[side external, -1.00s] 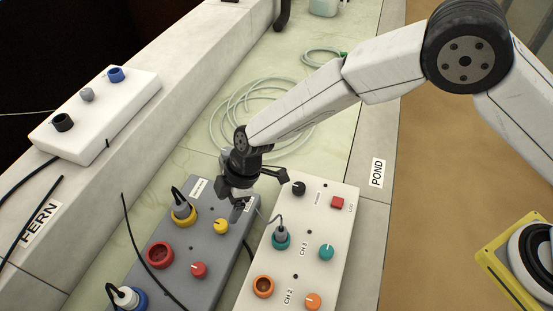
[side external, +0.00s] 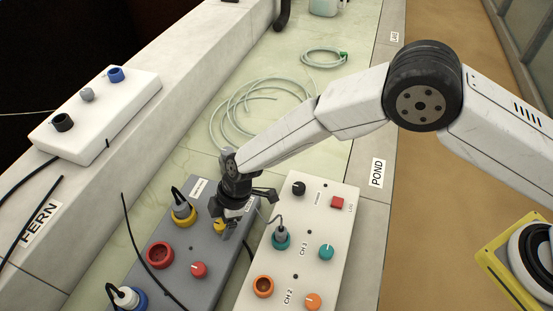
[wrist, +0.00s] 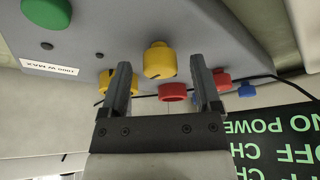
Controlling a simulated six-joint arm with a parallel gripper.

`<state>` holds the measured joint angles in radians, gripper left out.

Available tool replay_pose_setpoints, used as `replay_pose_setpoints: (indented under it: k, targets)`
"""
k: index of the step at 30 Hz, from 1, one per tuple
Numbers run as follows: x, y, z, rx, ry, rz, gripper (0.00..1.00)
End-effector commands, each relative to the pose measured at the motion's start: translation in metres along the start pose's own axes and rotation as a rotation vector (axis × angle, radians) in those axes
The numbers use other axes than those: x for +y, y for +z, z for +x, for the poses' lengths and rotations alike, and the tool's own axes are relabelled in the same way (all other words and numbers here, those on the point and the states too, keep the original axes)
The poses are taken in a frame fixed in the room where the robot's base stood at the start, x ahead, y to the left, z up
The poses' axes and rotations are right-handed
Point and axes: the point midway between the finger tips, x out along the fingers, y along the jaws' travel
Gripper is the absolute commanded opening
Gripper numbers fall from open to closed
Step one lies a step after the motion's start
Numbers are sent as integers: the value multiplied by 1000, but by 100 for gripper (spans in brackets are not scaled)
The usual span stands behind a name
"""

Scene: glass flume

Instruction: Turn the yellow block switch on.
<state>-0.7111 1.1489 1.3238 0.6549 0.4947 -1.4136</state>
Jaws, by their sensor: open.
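The yellow block switch is a round yellow knob with a pointer mark on the grey box (side external: 177,248). In the side view the knob (side external: 219,227) is partly hidden under my gripper (side external: 222,216). In the wrist view the knob (wrist: 158,60) shows between the two dark fingertips of my gripper (wrist: 160,64). My gripper is open, with a finger on each side of the knob and a visible gap on both sides. I cannot tell how deep the fingertips reach around it.
A yellow socket with a plug (side external: 183,213), a red socket (side external: 159,255) and a red knob (side external: 199,270) share the grey box. The white box (side external: 318,222) with knobs and a plugged cable stands close on the right. A coiled hose (side external: 262,103) lies behind.

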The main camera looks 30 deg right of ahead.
Motion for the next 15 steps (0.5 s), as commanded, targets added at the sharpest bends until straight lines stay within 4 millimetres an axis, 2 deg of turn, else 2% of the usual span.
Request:
replay_pose_setpoints:
  k: [1,6,9,15]
  targets:
    - [0,0,0,0,0,0,81]
    - [0,0,0,0,0,0,27]
    - [0,0,0,0,0,0,0]
    - [0,0,0,-1,5,14,0]
